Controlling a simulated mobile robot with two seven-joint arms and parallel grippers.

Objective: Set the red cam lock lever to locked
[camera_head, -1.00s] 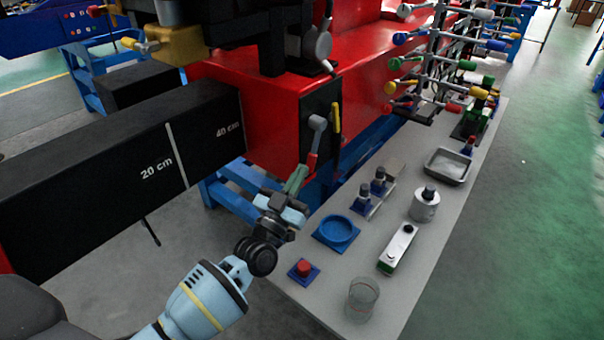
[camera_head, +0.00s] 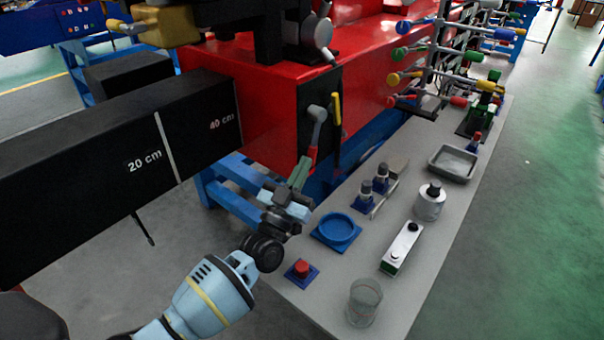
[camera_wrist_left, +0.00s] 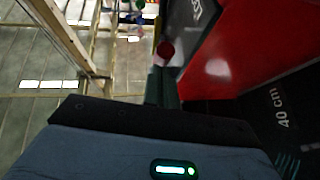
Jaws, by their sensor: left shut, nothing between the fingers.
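The red-gripped cam lock lever (camera_head: 313,152) hangs down from its grey head on the black end plate of the red machine. Its red end also shows in the left wrist view (camera_wrist_left: 165,49), just beyond my fingers. My left gripper (camera_head: 302,168) is shut and empty, its greenish fingers pointing up at the lever's lower end. The fingertips are very close to the red grip; I cannot tell whether they touch it. In the left wrist view the shut fingers (camera_wrist_left: 162,82) line up with the red end. My right gripper is not in view.
A yellow lever (camera_head: 336,108) sits just right of the red one. The long black beam (camera_head: 90,170) with distance marks extends left. Below right, a grey table holds a blue dish (camera_head: 337,230), a red button (camera_head: 301,268), a glass (camera_head: 364,300) and bottles.

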